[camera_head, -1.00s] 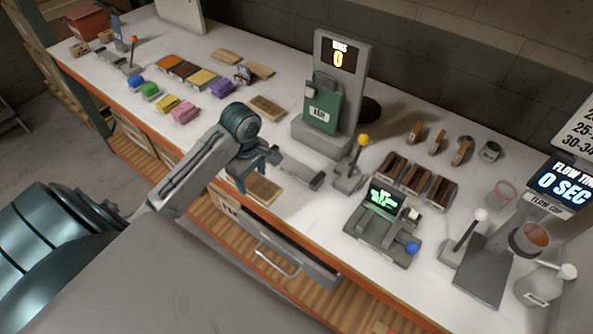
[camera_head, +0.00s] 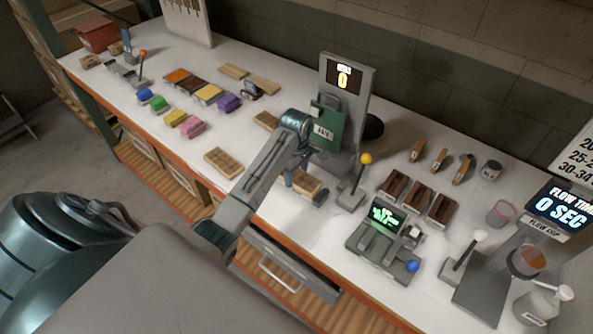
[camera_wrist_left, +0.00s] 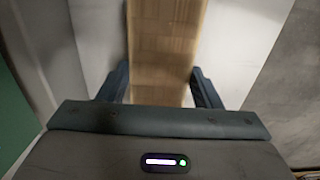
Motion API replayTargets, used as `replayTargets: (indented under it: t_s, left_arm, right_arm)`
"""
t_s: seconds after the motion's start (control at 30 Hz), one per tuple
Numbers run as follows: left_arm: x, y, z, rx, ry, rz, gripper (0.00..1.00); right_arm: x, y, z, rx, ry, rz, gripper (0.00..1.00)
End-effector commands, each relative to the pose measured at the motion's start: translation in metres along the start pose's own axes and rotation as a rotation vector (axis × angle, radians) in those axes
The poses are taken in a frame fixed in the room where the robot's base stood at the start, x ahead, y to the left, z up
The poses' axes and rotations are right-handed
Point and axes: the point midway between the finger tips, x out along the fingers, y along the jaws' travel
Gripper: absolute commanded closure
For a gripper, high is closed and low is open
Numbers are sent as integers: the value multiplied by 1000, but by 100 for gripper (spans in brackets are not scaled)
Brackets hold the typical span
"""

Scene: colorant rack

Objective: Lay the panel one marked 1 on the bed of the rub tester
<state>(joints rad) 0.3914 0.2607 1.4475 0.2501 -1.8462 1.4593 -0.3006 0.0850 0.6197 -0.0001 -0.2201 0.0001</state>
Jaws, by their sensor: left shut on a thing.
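My left gripper (camera_head: 304,176) is shut on a light wooden panel (camera_head: 313,188), which also shows between the fingers in the left wrist view (camera_wrist_left: 167,45). No number can be read on it. The rub tester (camera_head: 347,77) is a grey upright with a "RUBS 0" display and a green labelled box (camera_head: 329,130) in front. The held panel is at its front, where the grey bed lies; arm and panel hide most of the bed. I cannot tell whether the panel touches it. My right gripper is not in view.
Two more wooden panels lie left of the arm, one near the front edge (camera_head: 222,162) and one further back (camera_head: 265,120). A yellow-knobbed lever (camera_head: 360,178) stands close right of the held panel. A green-screen device (camera_head: 384,245) is further right.

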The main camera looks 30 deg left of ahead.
Motion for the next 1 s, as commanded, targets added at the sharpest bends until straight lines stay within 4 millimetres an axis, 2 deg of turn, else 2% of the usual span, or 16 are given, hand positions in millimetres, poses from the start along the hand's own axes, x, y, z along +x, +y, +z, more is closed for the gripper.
replayTargets:
  t_s: [0.07,0.47,0.5,0.57,0.87,1.0]
  left_arm:
    - [4,0,0,0,0,0,66]
    - [12,0,0,0,0,3,66]
    - [11,0,0,0,0,3,34]
    - [11,0,0,0,0,3,22]
    - [10,0,0,0,0,3,20]
    - [-1,7,-4,2,1,4,20]
  right_arm:
    - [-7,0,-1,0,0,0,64]
    - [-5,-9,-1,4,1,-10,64]
    - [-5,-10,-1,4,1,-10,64]
    - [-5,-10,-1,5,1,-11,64]
    - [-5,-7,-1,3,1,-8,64]
    - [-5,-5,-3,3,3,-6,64]
